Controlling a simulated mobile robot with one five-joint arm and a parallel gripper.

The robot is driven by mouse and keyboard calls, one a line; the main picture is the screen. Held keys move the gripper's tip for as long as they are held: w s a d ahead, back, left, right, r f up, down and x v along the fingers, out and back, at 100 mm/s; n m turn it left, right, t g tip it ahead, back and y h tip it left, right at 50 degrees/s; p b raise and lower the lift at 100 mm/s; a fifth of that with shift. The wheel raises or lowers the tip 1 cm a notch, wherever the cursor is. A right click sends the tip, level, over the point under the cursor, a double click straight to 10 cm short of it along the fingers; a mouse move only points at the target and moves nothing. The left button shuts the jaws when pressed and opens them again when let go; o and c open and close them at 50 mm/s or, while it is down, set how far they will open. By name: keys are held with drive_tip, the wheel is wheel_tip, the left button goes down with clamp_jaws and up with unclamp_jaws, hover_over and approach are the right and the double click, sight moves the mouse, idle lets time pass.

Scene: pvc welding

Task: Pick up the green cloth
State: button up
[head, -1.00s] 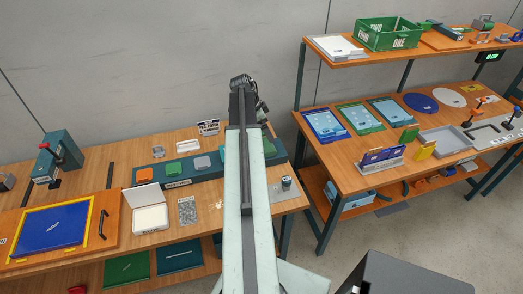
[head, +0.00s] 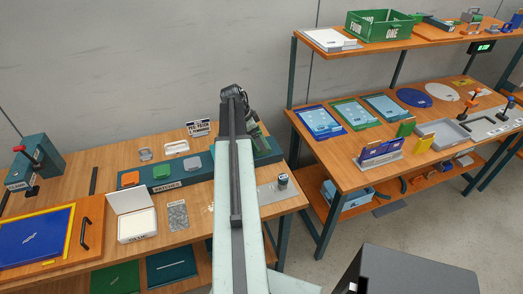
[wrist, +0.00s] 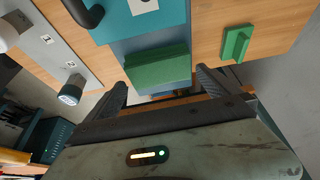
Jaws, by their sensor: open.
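In the wrist view a thick green folded piece (wrist: 157,68), which looks like the green cloth, lies on a blue-grey surface beside a teal part. My gripper (wrist: 162,82) is open, with one dark finger at each side of the lower picture. The green piece shows in the gap beyond the fingers, and nothing is held. Whether the fingers are level with it I cannot tell. In the head view my arm reaches over the right end of the left bench and hides much of that end, including the cloth.
A smaller green block (wrist: 237,44) lies right of the cloth. A grey plate with an upright cylinder (wrist: 71,90) stands to the left. The head view shows the teal patches tray (head: 160,186), an open white box (head: 137,224) and the right bench (head: 345,177) close by.

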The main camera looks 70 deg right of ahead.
drive_tip(key=b+x, duration=0.1)
drive_tip(key=x, duration=0.1)
drive_tip(key=shift+f, duration=0.4)
drive_tip(key=shift+r, duration=0.2)
drive_tip(key=c, duration=1.1)
wheel_tip(320, 180, up, 10)
drive_tip(key=p, duration=1)
drive_tip(key=o, duration=0.6)
drive_tip(key=c, duration=0.4)
drive_tip(key=shift+s, duration=0.1)
